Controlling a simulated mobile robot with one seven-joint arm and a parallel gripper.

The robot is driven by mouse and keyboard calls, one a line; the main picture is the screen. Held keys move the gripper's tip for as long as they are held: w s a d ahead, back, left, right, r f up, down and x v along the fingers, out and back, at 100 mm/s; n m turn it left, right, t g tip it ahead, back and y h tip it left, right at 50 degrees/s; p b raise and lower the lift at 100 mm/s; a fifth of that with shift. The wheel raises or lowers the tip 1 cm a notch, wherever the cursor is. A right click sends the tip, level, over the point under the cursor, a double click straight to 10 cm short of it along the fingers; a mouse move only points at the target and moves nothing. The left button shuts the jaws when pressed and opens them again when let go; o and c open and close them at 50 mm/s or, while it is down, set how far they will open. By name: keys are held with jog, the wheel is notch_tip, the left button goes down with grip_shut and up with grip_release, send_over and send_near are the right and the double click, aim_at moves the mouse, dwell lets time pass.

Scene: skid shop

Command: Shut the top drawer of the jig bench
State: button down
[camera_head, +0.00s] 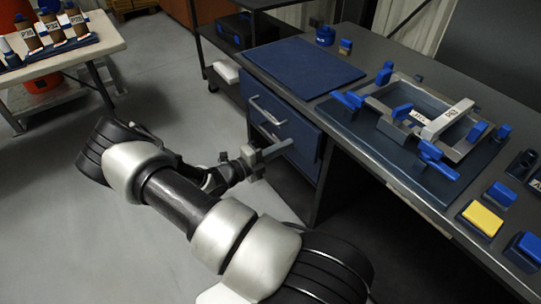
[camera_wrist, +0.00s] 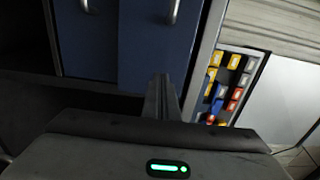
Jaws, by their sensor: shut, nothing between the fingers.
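The jig bench (camera_head: 400,195) stands on the right in the head view. Its top drawer (camera_head: 292,127) has a blue front with a silver bar handle (camera_head: 266,109). No drawer inside shows; I cannot tell whether a small gap is left behind the front. My gripper (camera_head: 286,147) is shut and empty, in front of the drawers near the lower part of the top front. Its fingers also show in the wrist view (camera_wrist: 162,96). I cannot tell if they touch.
A blue mat (camera_head: 303,67) and a grey jig frame (camera_head: 440,125) with blue clamps lie on the bench top. A yellow block (camera_head: 482,219) sits near its front edge. The floor between is clear.

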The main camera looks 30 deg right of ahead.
aim_at(304, 136)
jog(key=shift+d+b, duration=0.5)
jog(key=shift+d, duration=1.85)
jog(key=shift+d, duration=0.15)
